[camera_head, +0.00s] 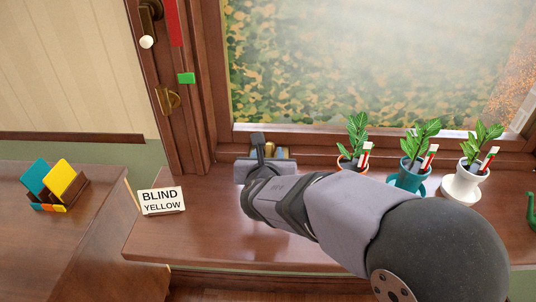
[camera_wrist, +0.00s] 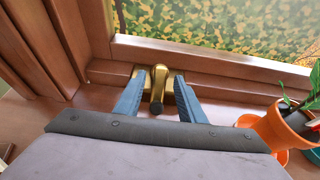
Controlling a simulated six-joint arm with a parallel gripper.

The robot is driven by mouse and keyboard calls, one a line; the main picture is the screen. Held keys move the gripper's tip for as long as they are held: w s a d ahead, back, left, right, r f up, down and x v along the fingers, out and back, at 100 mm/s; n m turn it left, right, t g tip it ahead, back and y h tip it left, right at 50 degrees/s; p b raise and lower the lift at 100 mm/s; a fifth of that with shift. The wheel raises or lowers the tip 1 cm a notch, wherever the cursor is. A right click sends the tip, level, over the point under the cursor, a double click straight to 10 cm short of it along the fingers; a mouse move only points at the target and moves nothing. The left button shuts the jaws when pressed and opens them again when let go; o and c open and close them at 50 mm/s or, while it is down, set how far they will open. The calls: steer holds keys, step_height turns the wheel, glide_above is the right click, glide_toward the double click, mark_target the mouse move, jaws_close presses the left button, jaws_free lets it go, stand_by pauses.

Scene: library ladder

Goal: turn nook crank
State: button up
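A brass crank (camera_wrist: 160,76) with a dark round knob (camera_wrist: 156,108) is mounted low on the wooden window frame, as the wrist view shows. My gripper (camera_wrist: 158,84) is open, with one blue finger on each side of the crank. A gap shows between each finger and the crank arm, so I see no grip on it. In the head view my gripper (camera_head: 262,158) is at the back of the sill below the window corner, and my wrist hides most of the crank there.
Potted plants in terracotta (camera_wrist: 285,125), teal (camera_head: 408,176) and white (camera_head: 465,182) pots stand on the sill to the right. A "BLIND YELLOW" card (camera_head: 162,201) stands at left. A brass latch (camera_head: 169,100) and green tab (camera_head: 186,78) are on the left frame.

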steer(key=shift+w, duration=0.1)
jaws_close()
steer(key=shift+f+m, duration=0.1)
steer(key=shift+m, duration=0.3)
